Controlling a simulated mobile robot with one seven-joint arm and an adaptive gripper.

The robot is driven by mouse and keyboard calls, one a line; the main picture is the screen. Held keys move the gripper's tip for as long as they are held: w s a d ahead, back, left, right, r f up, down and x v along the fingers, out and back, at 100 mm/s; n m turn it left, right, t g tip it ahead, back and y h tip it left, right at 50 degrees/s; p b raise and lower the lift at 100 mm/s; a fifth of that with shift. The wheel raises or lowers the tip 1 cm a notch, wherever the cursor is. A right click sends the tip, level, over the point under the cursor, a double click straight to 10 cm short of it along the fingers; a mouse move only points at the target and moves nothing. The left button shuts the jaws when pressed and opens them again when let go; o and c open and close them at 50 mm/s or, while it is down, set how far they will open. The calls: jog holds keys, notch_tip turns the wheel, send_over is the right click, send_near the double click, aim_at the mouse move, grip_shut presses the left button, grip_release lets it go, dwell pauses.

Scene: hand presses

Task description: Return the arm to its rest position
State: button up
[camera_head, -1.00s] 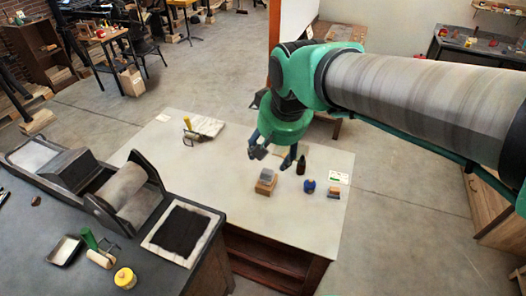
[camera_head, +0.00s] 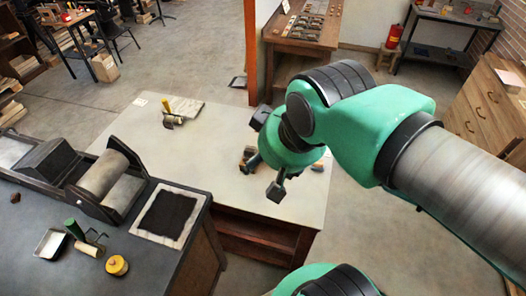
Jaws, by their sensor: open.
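My gripper (camera_head: 264,177) is open and empty, hanging over the right part of the pale tabletop (camera_head: 218,160). Its two dark fingers point down and are spread apart. My green and grey arm reaches in from the right, bent at the elbow, and another green part of me shows at the bottom edge. Small items on the table's right side are mostly hidden behind my gripper and wrist. A bit of a wooden object (camera_head: 247,153) shows left of the wrist. I cannot tell the gripper's height above the table.
A dark counter at left holds a roller press (camera_head: 103,175), an inked black slab (camera_head: 167,216), a green-handled brayer (camera_head: 75,230) and a yellow jar (camera_head: 117,265). A yellow-handled tool (camera_head: 168,110) lies at the table's back.

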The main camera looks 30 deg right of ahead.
notch_tip(320, 180, down, 6)
jog(key=b, duration=0.5)
jog(key=shift+r, duration=0.25)
